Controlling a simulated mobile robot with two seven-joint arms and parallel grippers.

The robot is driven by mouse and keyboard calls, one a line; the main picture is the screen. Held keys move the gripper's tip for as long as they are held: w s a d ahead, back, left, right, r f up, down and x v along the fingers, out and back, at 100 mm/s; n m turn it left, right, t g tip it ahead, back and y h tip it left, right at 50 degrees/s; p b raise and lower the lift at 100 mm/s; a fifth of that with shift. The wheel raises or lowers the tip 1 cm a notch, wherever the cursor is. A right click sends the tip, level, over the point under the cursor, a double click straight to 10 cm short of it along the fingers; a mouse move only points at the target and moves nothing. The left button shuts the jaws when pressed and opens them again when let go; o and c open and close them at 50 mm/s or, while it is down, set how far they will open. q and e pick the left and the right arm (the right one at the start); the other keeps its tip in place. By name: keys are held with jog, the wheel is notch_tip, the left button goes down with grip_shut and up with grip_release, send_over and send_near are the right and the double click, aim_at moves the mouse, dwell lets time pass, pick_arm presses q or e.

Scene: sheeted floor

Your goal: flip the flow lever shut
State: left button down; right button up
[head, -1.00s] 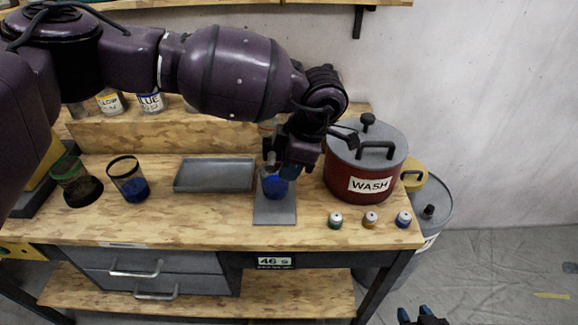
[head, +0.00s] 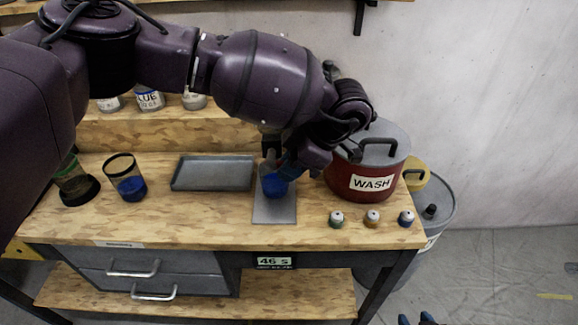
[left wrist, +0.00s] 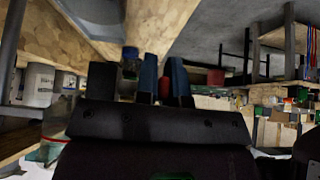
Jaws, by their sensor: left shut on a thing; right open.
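The flow lever is mostly hidden in the head view behind my left wrist. My left gripper (head: 283,165) is low over the bench, just above and beside a cup of blue (head: 274,186) on a flat grey plate (head: 274,211). In the left wrist view its blue fingers (left wrist: 162,80) are close together with a small red piece (left wrist: 165,72) between them, which looks like the lever handle. A grey upright part (head: 270,146) shows behind the fingers. My right gripper (head: 419,319) is open and empty at the bottom edge, off the bench.
A red WASH pot (head: 370,184) with a grey lid stands close right of my left gripper. A grey tray (head: 213,173) and a blue-filled cup (head: 126,178) are to the left.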

pick_arm(q)
jog(key=c, duration=1.2)
grip_release()
jog(key=shift+d+r, duration=0.2)
jog(key=shift+b+v, duration=0.4)
jog(key=shift+v, duration=4.7)
